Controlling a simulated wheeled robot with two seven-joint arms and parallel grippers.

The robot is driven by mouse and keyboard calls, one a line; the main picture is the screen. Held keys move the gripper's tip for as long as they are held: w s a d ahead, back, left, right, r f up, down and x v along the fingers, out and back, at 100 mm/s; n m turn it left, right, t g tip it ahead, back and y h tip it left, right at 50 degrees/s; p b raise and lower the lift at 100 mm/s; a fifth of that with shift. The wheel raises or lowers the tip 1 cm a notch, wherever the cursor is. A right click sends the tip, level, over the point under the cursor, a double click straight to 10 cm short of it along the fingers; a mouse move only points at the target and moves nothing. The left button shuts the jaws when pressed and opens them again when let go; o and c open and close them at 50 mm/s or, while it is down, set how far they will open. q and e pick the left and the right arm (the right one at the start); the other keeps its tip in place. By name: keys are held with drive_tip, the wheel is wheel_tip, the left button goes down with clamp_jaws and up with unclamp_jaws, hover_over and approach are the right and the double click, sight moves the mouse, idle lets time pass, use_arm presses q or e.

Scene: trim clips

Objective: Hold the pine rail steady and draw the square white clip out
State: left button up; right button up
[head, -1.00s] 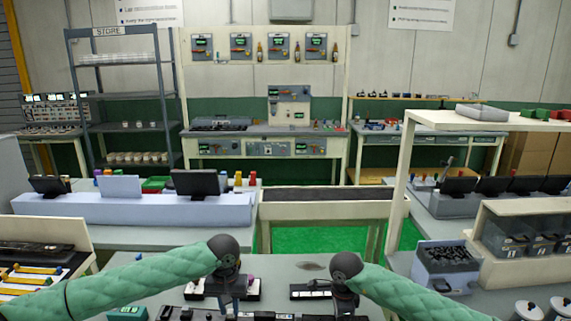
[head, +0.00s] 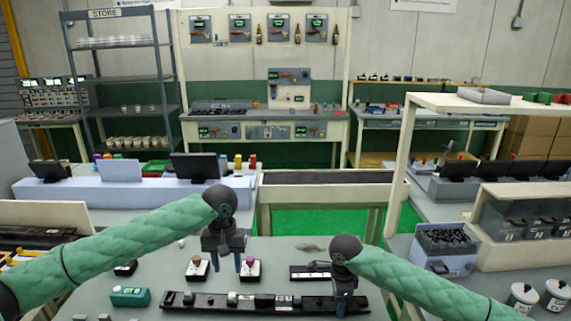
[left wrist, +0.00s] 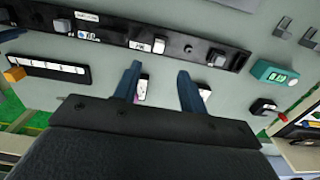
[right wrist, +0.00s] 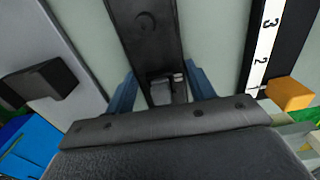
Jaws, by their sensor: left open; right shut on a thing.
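The rail (head: 210,302) looks black, not pine-coloured, and lies across the near bench; it also shows in the left wrist view (left wrist: 190,50). A small white square clip (head: 232,298) sits on it left of centre, also seen in the left wrist view (left wrist: 158,45). My right gripper (head: 343,305) is shut on the rail's right end. In the right wrist view its fingers (right wrist: 160,92) flank the rail (right wrist: 148,45), with a grey block between them. My left gripper (head: 238,264) is open and empty, behind and above the rail, apart from the clip.
Two white-topped boxes with knobs (head: 199,267) (head: 251,268) stand behind the rail by my left fingers. A black strip with white marks (head: 308,272) lies behind its right part. A teal device (head: 129,296) stands left of the rail. Other small blocks sit on the rail.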

use_arm(q)
drive_tip(key=shift+r, duration=1.45)
drive_tip(key=shift+f, duration=0.1)
drive_tip(key=shift+c, duration=0.4)
hover_over(232, 294)
wheel_tip(232, 294, down, 7)
drive_tip(key=shift+w+r, duration=0.1)
drive_tip(key=shift+f, duration=4.05)
clamp_jaws()
unclamp_jaws()
